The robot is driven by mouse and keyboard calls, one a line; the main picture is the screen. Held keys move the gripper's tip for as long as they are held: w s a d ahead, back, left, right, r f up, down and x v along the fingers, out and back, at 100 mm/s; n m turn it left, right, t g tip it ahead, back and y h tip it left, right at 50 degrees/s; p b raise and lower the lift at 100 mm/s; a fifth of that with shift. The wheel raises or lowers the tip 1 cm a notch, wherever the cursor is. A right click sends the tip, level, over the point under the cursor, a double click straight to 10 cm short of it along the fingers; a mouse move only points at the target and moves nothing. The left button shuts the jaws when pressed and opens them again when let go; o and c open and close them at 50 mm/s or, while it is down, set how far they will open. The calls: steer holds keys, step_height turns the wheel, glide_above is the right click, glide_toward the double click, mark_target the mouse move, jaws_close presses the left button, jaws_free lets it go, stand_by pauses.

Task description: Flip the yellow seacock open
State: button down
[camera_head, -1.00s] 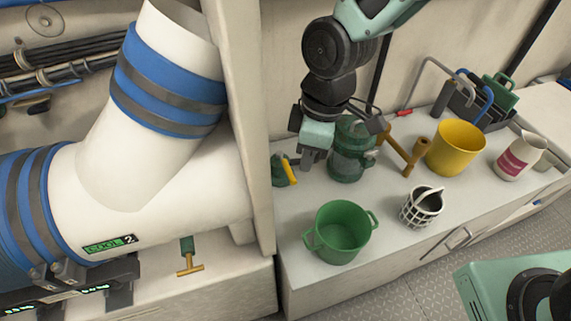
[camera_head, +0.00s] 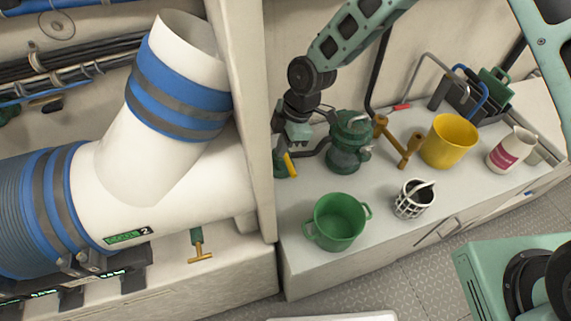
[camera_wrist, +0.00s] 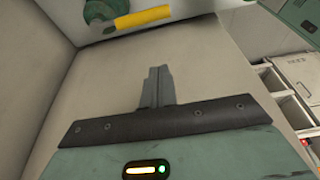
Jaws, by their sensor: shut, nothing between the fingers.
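The seacock has a dark green body (camera_head: 279,164) and a yellow lever (camera_head: 291,164). It stands at the back left of the counter, beside the partition. In the wrist view its green body (camera_wrist: 97,11) and yellow lever (camera_wrist: 143,18) show at the top edge, the lever lying nearly level across the picture. My gripper (camera_head: 297,146) is just above and behind the seacock in the head view, partly overlapping it. In the wrist view my shut, empty fingers (camera_wrist: 159,72) point toward the lever, with a visible gap between them.
A green strainer-like canister (camera_head: 350,145) stands close right of my gripper. A green pot (camera_head: 338,228), white basket (camera_head: 411,203), yellow bucket (camera_head: 449,141) and white jug (camera_head: 509,152) stand on the counter (camera_head: 300,265). A partition (camera_head: 257,120) and large white pipe (camera_head: 150,170) are at left.

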mark_target(287, 162)
step_height(287, 162, down, 9)
steer(key=p, duration=0.5)
steer(key=shift+d+r+p, duration=0.15)
steer(key=shift+d+p, duration=0.25)
steer(key=shift+w, duration=0.1)
steer(key=shift+d, duration=0.1)
